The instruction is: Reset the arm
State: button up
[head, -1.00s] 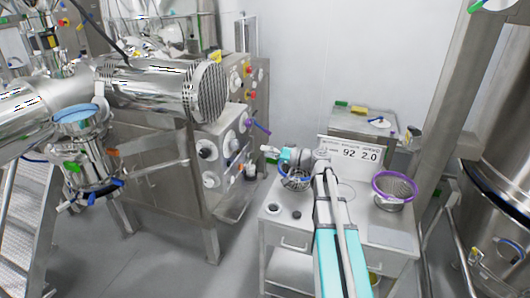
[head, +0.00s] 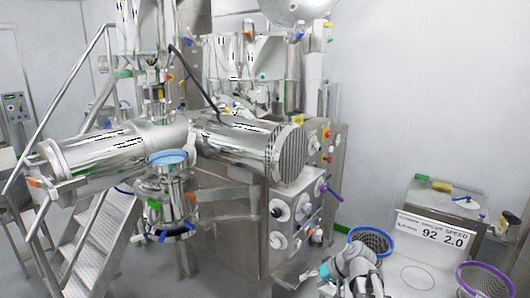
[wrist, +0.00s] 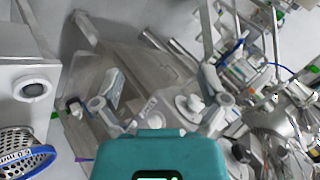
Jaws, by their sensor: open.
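My gripper (wrist: 160,85) is open and empty in the wrist view, its two fingers spread apart above the teal wrist housing. Nothing lies between the fingers except distant machinery in the background. In the head view my gripper (head: 333,272) is low in the picture, beside the blue-rimmed basket, and its fingers are too small to make out there. My arm runs down out of the bottom edge.
A blue-rimmed basket (head: 370,240) and a purple-rimmed basket (head: 484,282) sit by a white display sign (head: 432,233) at lower right. The steel granulator (head: 225,145) fills the middle. Stairs (head: 85,245) stand at left. A small cabinet (head: 450,202) stands by the wall.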

jog(key=s+d+f+g+h, duration=0.1)
jog(key=s+f+h, duration=0.1)
jog(key=s+h, duration=0.2)
jog(key=s+d+f+m+g+h, duration=0.1)
jog(key=s+f+g+h, duration=0.1)
jog(key=s, duration=0.4)
jog(key=shift+s+d+f+h+b, duration=0.3)
jog(key=shift+f+h, duration=0.5)
jog(key=shift+h, duration=0.2)
jog(key=shift+c, duration=0.3)
dwell(0.8)
